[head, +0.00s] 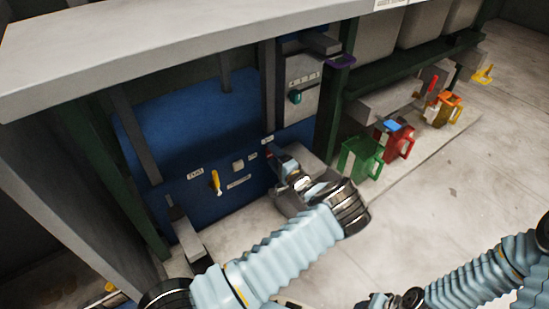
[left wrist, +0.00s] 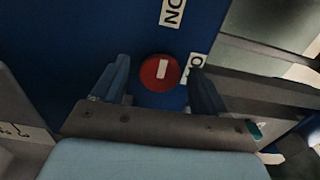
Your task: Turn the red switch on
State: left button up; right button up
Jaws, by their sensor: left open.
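The red switch (left wrist: 152,75) is a round red knob with a white bar, set on a blue panel (left wrist: 80,40). In the left wrist view the bar stands nearly upright in the picture. Two white labels are near it, one above (left wrist: 172,12) and one to its right (left wrist: 195,66), partly behind a finger. My left gripper (left wrist: 158,85) is open, with one finger on each side of the knob; I cannot tell if they touch it. In the head view my left gripper (head: 277,164) is at the panel's lower right and mostly hides the switch.
On the blue panel are a yellow lever (head: 215,182) and a pale knob (head: 238,165). A grey box with a teal knob (head: 295,97) is above right. Green (head: 361,158), red and orange jugs stand at the right. The floor at right is clear.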

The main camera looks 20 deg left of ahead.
pick_arm(q)
jog(key=p+v, duration=0.1)
jog(key=v, duration=1.3)
